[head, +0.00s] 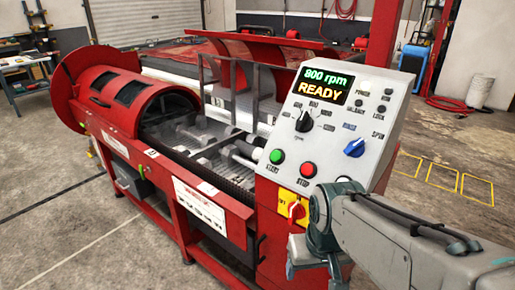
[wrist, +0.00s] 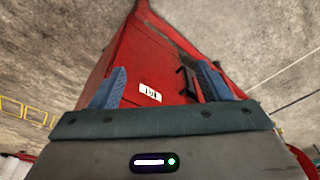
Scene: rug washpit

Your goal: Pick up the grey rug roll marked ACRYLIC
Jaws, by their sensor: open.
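I cannot make out a grey rug roll marked ACRYLIC in either view. My gripper (wrist: 161,82) shows in the wrist view with its two blue fingers wide apart and nothing between them. Beyond the fingers is a red cabinet side (wrist: 150,60) with a small white label (wrist: 150,92) and a dark handle. In the head view my arm reaches in from the lower right, in front of the control panel; its fingertips are not clear there.
A red spinning machine (head: 165,165) with an open drum cover (head: 140,108) fills the middle. A workbench (head: 28,75) stands far left. Bare concrete floor (head: 50,200) lies left; yellow floor markings (head: 442,177) lie right.

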